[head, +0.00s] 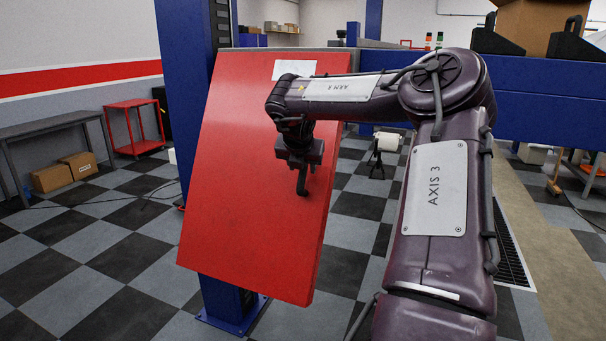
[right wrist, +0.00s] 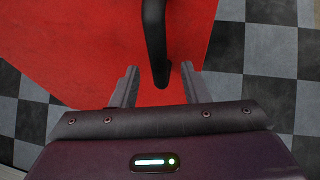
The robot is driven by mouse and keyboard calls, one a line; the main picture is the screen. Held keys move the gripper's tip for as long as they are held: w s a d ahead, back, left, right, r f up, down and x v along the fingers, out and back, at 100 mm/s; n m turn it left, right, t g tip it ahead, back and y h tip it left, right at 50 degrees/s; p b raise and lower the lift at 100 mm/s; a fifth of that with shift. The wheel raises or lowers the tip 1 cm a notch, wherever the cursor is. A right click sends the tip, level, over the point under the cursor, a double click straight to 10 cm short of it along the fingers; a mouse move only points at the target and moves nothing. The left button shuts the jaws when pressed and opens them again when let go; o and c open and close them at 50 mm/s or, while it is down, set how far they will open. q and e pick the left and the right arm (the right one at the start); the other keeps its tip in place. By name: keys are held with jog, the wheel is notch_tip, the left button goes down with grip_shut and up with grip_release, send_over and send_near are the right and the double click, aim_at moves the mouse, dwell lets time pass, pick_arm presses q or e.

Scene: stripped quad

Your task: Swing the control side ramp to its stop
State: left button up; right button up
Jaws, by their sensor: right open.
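The control side ramp is a large red panel (head: 255,130) standing steeply tilted beside a blue post in the head view. It also fills much of the upper right wrist view (right wrist: 75,45). My right gripper (head: 302,168) is in front of the panel's right part. In the right wrist view its two fingers (right wrist: 159,78) are apart, with a black curved bar (right wrist: 154,35), which looks like a handle, reaching down between them. No clear contact with either finger shows. My left gripper is not in view.
The blue post (head: 187,80) rises behind the ramp's left edge. A blue beam (head: 545,100) crosses at the right. A grey bench (head: 60,122) and a red cart (head: 135,104) stand at the left. The checkered floor (head: 110,235) left of the ramp is clear.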

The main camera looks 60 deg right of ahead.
jog(key=v, duration=0.4)
jog(key=shift+s+a+r+b, duration=0.1)
jog(key=shift+a+r+b, duration=0.1)
jog(key=shift+b, duration=0.2)
jog(key=shift+f, duration=0.1)
